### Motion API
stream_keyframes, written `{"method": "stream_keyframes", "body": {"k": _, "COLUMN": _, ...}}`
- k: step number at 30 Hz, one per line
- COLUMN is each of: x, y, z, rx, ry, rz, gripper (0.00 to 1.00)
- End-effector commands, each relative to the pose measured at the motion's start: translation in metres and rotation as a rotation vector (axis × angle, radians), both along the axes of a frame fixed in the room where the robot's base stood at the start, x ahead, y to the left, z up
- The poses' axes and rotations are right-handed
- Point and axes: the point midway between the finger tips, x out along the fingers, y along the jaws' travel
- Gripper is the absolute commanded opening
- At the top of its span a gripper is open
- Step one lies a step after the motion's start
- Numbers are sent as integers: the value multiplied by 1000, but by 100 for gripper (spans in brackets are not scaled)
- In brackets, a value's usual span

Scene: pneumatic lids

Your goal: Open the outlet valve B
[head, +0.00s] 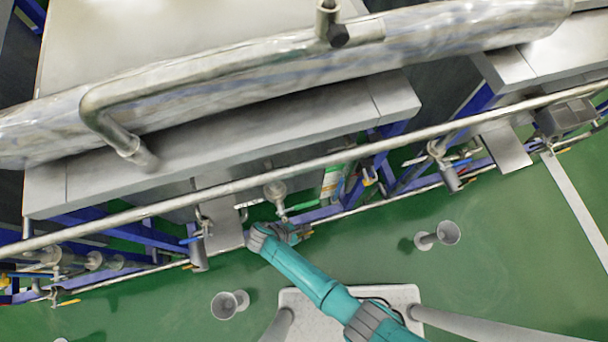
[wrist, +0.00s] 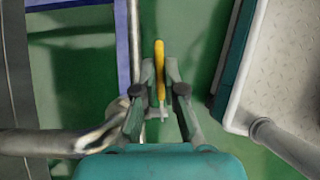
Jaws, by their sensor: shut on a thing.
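In the wrist view, a slim yellow valve handle (wrist: 159,60) lies between the two fingers of my gripper (wrist: 157,82). My gripper is shut on this handle, which points away from the camera. A small metal piece (wrist: 157,113) shows between the fingers below the handle. In the head view, my gripper (head: 290,232) is at the low pipe run below the grey platform, and it hides most of the valve. No label shows that this is outlet valve B.
A thick steel pipe (wrist: 45,142) lies left of my gripper in the wrist view. A long rail (head: 330,160) runs above the gripper in the head view. Blue frames (head: 140,235) and other valves (head: 445,170) line the platform. Green floor (head: 520,260) is open at lower right.

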Motion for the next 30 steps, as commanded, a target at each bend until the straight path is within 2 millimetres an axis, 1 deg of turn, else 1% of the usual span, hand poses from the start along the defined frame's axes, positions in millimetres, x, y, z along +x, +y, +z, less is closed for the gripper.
{"method": "stream_keyframes", "body": {"k": 6, "x": 0, "y": 1, "z": 2, "rx": -44, "ry": -13, "rz": 1, "gripper": 0}}
{"method": "stream_keyframes", "body": {"k": 18, "x": 0, "y": 1, "z": 2, "rx": -51, "ry": -15, "rz": 0, "gripper": 0}}
{"method": "stream_keyframes", "body": {"k": 19, "x": 0, "y": 1, "z": 2, "rx": -51, "ry": -15, "rz": 1, "gripper": 11}}
{"method": "stream_keyframes", "body": {"k": 20, "x": 0, "y": 1, "z": 2, "rx": -51, "ry": -15, "rz": 0, "gripper": 19}}
{"method": "stream_keyframes", "body": {"k": 21, "x": 0, "y": 1, "z": 2, "rx": -51, "ry": -14, "rz": 1, "gripper": 29}}
{"method": "stream_keyframes", "body": {"k": 22, "x": 0, "y": 1, "z": 2, "rx": -51, "ry": -15, "rz": 0, "gripper": 34}}
{"method": "stream_keyframes", "body": {"k": 30, "x": 0, "y": 1, "z": 2, "rx": -51, "ry": -14, "rz": 1, "gripper": 34}}
